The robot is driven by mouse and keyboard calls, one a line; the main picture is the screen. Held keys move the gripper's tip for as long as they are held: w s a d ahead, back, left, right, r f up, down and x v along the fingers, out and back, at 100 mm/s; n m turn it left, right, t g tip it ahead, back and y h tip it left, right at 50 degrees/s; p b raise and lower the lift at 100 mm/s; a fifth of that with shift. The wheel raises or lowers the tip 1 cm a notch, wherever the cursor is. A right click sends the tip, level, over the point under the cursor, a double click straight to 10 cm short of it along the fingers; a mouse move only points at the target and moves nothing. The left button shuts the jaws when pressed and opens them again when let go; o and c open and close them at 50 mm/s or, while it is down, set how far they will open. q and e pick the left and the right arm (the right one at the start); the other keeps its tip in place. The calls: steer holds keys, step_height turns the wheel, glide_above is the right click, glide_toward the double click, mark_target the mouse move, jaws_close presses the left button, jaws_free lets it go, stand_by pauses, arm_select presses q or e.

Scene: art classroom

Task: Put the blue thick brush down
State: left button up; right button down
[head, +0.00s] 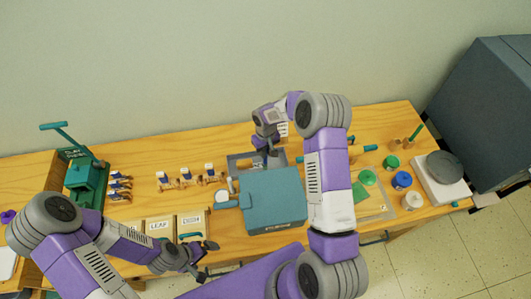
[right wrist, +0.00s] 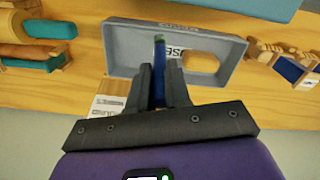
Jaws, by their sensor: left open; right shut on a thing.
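The blue thick brush (right wrist: 174,84) is between the fingers of my right gripper (right wrist: 166,85) in the right wrist view; my right gripper is shut on it. The brush's greenish end points into a grey tray (right wrist: 125,47), whose label is partly covered. Whether the brush touches the tray floor I cannot tell. In the head view my right gripper (head: 268,150) is over the grey tray (head: 234,163), and the brush is too small to make out. My left gripper (head: 203,261) is open and empty, near the table's front edge beside the labelled boxes.
A large teal block (head: 275,197) stands just in front of the tray. Small racks (head: 188,179) with several items are left of it. A box labelled LEAF (head: 158,226) is at the front. Pots (head: 402,181) and a white-based device (head: 440,190) stand at the right.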

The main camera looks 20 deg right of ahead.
steer(key=shift+f, duration=0.9)
steer(key=c, duration=1.1)
jaws_free()
step_height(320, 180, up, 12)
steer(key=shift+r+b, duration=0.2)
steer(key=shift+b, duration=0.15)
